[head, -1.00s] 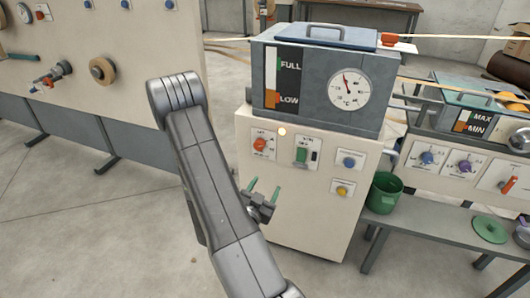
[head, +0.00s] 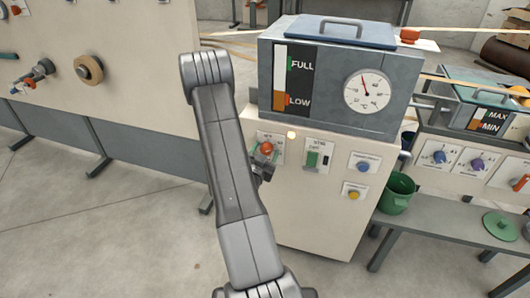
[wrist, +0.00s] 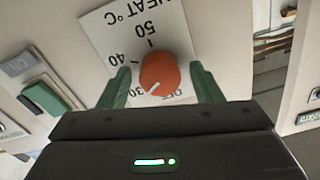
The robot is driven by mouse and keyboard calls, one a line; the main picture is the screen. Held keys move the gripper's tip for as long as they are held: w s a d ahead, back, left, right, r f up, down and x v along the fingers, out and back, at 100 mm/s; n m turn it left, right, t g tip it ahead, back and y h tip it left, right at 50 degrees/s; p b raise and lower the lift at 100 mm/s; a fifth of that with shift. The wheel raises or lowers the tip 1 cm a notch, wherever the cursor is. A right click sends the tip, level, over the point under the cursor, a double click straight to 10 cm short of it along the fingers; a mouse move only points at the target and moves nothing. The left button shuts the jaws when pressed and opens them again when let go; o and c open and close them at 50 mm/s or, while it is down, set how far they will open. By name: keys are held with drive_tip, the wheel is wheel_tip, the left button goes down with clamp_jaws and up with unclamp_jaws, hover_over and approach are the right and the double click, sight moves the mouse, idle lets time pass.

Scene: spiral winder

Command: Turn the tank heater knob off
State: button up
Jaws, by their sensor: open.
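The orange tank heater knob (head: 266,148) is at the upper left of the cream cabinet front, under the grey tank (head: 345,75). In the wrist view the knob (wrist: 160,70) sits on a white HEAT °C plate that appears upside down. Its white mark points down-left, near the 30 and OFF lettering; the exact setting is hard to tell. My gripper (head: 263,162) is at the knob, partly hidden by my arm in the head view. In the wrist view my gripper (wrist: 161,76) has its green fingers open, one on each side of the knob, with visible gaps.
A small pale light (head: 291,134) glows by the knob plate. A green switch (head: 312,159), a blue knob (head: 363,167) and a yellow knob (head: 353,195) lie to the right. A green bucket (head: 397,194) stands beside the cabinet. The tank overhangs the panel above.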

drive_tip(key=c, duration=1)
drive_tip(key=shift+n+b, duration=0.3)
drive_tip(key=shift+f+n+b, duration=0.15)
drive_tip(key=shift+n+b, duration=0.3)
drive_tip(key=shift+n, duration=0.05)
drive_tip(key=n+b, duration=0.2)
drive_tip(key=n, duration=0.1)
drive_tip(key=n+b, duration=0.1)
drive_tip(key=n, duration=0.3)
drive_tip(key=shift+n+b, duration=0.3)
drive_tip(key=shift+n, duration=1.3)
